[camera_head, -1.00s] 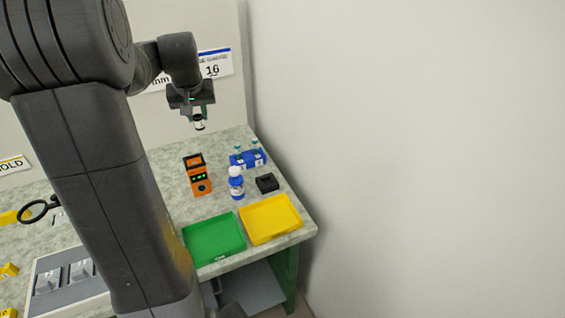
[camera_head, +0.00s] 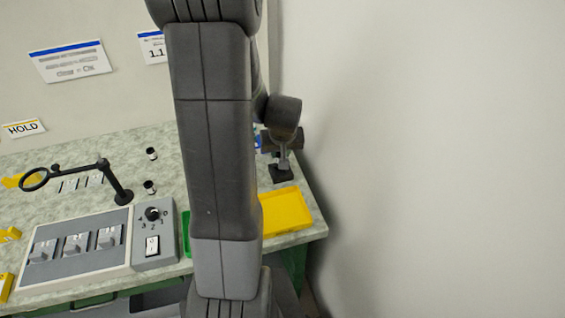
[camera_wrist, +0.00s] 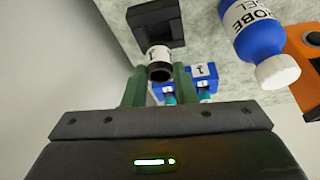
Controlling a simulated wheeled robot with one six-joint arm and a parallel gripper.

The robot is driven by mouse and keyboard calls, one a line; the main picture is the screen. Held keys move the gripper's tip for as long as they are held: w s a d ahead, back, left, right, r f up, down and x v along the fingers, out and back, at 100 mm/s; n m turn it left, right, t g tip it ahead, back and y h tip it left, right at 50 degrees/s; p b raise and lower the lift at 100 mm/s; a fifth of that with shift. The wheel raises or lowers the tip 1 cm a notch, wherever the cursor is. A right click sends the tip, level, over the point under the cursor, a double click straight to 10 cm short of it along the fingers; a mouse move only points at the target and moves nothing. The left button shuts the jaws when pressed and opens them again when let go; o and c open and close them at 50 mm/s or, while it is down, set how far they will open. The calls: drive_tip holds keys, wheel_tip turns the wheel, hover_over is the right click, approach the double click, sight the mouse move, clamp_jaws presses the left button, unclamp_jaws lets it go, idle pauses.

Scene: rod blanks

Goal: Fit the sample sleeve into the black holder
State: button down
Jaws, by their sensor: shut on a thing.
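The sample sleeve (camera_wrist: 159,56), a short white tube with a black mark and a dark open end, is between the green fingers of my gripper (camera_wrist: 160,78) in the wrist view. My gripper is shut on it. The black holder (camera_wrist: 143,15), a square block with a recess, lies just beyond the sleeve's far end. I cannot tell whether the sleeve touches or enters the recess. In the head view my gripper (camera_head: 283,160) is right above the black holder (camera_head: 282,176), and the sleeve cannot be made out there.
A blue rack (camera_wrist: 201,84) with teal-capped vials and a blue bottle (camera_wrist: 252,30) with a white cap stand near the holder. An orange device (camera_wrist: 303,50) is beyond the bottle. A yellow tray (camera_head: 286,212) lies in front of the holder, with the wall close on the right.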

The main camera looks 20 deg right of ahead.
drive_tip(key=shift+f, duration=2.15)
drive_tip(key=shift+f, duration=0.2)
drive_tip(key=c, duration=1.2)
unclamp_jaws()
drive_tip(key=shift+r, duration=0.1)
drive_tip(key=shift+r, duration=0.15)
drive_tip(key=shift+r, duration=0.15)
drive_tip(key=v, duration=1.1)
drive_tip(key=shift+s+a+r, duration=0.1)
drive_tip(key=shift+s+r, duration=0.1)
drive_tip(key=shift+r, duration=0.05)
